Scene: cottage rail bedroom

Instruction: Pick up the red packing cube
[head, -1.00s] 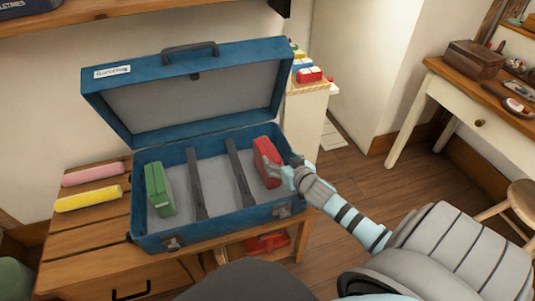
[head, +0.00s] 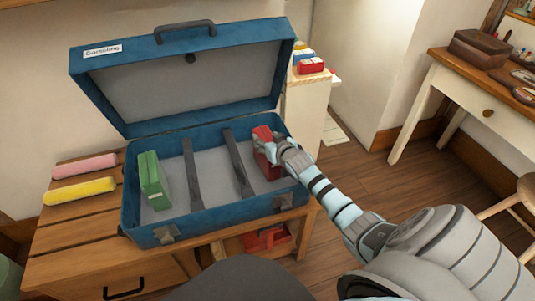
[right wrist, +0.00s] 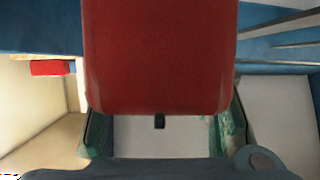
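The red packing cube (head: 263,134) stands in the right compartment of the open blue suitcase (head: 170,237). My right gripper (head: 275,152) is at the cube and hides part of it. In the right wrist view, the red cube (right wrist: 160,55) fills the upper middle, with the fingers (right wrist: 165,130) on either side of its lower end. The cube hides the fingertips, so I cannot tell whether they press on it. The cube appears to rest in the suitcase. My left gripper is not in view.
A green packing cube (head: 153,180) stands in the left compartment. Dark dividers (head: 238,165) cross the case. Pink (head: 84,166) and yellow (head: 79,190) rolls lie on the wooden bench (head: 75,233). The suitcase lid (head: 185,85) stands open behind. A white desk (head: 450,90) is at right.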

